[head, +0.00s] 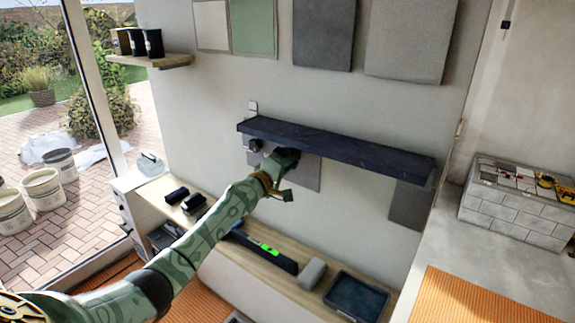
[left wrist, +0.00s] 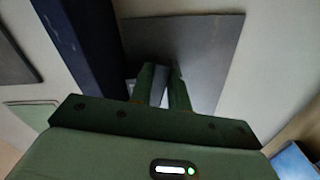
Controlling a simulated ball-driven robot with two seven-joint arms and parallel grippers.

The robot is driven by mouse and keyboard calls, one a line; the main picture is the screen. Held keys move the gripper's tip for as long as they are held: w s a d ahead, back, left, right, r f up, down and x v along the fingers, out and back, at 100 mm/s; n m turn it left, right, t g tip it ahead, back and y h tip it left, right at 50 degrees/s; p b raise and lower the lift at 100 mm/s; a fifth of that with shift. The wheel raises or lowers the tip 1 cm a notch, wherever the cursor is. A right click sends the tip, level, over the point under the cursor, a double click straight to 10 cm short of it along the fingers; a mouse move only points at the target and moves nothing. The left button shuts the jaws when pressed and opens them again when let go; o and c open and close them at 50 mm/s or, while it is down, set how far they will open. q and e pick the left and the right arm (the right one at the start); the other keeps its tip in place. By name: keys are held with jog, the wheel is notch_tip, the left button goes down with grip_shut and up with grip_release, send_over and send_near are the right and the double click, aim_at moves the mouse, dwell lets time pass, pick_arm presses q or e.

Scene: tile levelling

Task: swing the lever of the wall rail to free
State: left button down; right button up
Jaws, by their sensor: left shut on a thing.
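The wall rail (head: 340,146) is a long dark bar fixed to the wall; it also shows in the left wrist view (left wrist: 85,45). A small dark fitting (head: 253,145) sits under its left end. My left gripper (head: 290,160) reaches up from the left to just below the rail, and its arm hides part of the wall. In the left wrist view its fingers (left wrist: 163,82) are shut around a narrow grey piece, seemingly the lever (left wrist: 159,94), mostly hidden between them. The lever's angle cannot be told. My right gripper is not in view.
Grey tiles (head: 410,205) are on the wall below the rail. A wooden shelf (head: 240,262) below carries a level with a green light (head: 265,247), a grey block (head: 312,272) and a dark tray (head: 356,297). A brick block (head: 515,205) stands at right.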

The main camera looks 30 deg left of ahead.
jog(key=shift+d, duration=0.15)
pick_arm(q)
jog(key=c, duration=1.3)
grip_release()
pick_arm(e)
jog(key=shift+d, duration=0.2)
pick_arm(q)
jog(key=s+p, duration=0.1)
jog(key=s, duration=0.4)
jog(key=s+a, duration=0.1)
jog(key=s, duration=0.4)
jog(key=s+p, duration=0.1)
jog(key=s, duration=0.5)
jog(key=shift+s+a+p, duration=0.1)
jog(key=shift+a+p, duration=0.05)
jog(key=shift+p, duration=0.2)
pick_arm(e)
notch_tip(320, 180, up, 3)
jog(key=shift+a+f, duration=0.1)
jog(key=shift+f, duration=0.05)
